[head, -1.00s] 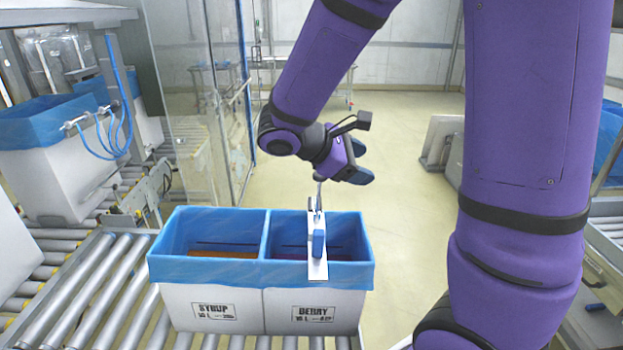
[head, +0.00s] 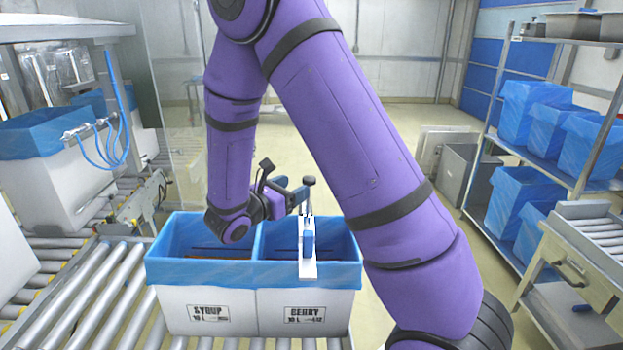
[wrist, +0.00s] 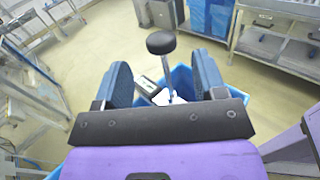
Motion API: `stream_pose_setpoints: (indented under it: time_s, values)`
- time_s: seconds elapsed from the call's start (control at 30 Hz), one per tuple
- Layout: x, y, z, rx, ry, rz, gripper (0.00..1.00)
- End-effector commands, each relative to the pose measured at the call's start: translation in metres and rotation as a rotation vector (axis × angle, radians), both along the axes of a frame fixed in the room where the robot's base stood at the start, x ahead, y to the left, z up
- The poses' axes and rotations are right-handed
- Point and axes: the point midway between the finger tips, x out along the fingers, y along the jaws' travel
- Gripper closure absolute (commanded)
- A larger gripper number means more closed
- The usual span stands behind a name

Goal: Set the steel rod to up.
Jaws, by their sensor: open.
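The steel rod (head: 308,203) stands roughly upright, with a black knob (head: 309,181) on top. It rises from a white plate (head: 308,271) with a blue block (head: 308,237), on the berry side of a two-part box. My gripper (head: 297,194) is at the rod from the left, just below knob height. In the wrist view my gripper (wrist: 161,75) is open. The rod (wrist: 168,82) and knob (wrist: 160,43) show in the gap between its blue fingers, with no clear contact.
The white box (head: 205,308) with blue liner (head: 200,272) stands on a roller conveyor (head: 90,300). Its left half is marked syrup. A shelf with blue-lined bins (head: 530,110) is at the right. The floor behind the box is open.

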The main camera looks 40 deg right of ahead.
Motion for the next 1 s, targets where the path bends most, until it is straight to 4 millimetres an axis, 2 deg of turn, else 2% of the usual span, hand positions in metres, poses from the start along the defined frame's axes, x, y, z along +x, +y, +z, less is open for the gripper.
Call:
stream_pose_setpoints:
  time_s: [0.2,0.4,0.6,0.87,1.0]
  values:
    - [0.007,-0.04,0.0,0.0,-0.001,-0.006,0.36]
    - [0.012,-0.066,0.0,0.0,-0.001,-0.005,0.36]
    - [0.014,-0.076,0.0,0.001,-0.001,-0.003,0.36]
    - [0.014,-0.077,0.0,0.001,-0.001,-0.002,0.36]
    - [0.014,-0.077,0.0,0.001,-0.001,-0.002,0.65]
